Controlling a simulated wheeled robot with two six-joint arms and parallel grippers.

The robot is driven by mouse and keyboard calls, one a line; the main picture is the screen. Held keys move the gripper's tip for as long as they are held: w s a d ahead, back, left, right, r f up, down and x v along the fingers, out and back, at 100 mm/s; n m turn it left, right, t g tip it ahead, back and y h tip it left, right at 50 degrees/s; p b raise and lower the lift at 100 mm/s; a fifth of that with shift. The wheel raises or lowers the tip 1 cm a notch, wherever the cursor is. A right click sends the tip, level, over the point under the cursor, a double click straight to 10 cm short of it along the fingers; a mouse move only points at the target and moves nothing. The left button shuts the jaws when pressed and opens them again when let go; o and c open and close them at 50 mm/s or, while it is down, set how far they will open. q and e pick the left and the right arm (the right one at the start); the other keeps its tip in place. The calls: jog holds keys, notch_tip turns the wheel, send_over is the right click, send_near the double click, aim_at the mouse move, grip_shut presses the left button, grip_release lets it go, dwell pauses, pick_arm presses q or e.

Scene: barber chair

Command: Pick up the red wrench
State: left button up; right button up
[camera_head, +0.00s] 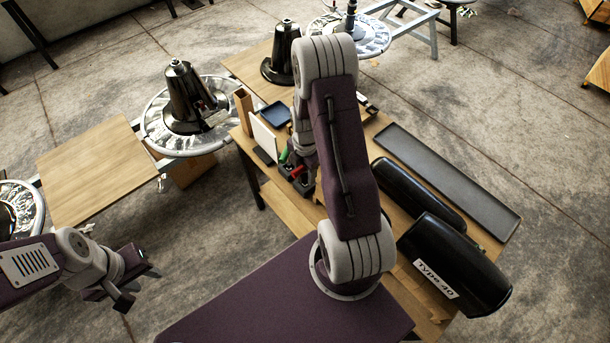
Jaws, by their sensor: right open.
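The red wrench (299,173) shows as a small red handle near the left edge of the wooden workbench, mostly hidden by my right arm. A green-handled tool (284,155) is just beside it. My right gripper (295,181) reaches down at the red wrench, its dark fingers open near the handle. The view is too small to tell whether they touch it. My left gripper (140,287) is open and empty, over the floor at the lower left, far from the wrench.
On the workbench (395,145) lie a long dark tray (450,180), a black cylinder (415,195), a larger black cylinder labelled "Type 40" (470,265) and a blue tray (274,115). Chair bases (185,100) and a wooden board (95,170) stand at the left.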

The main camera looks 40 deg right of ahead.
grip_shut()
dwell(1.4)
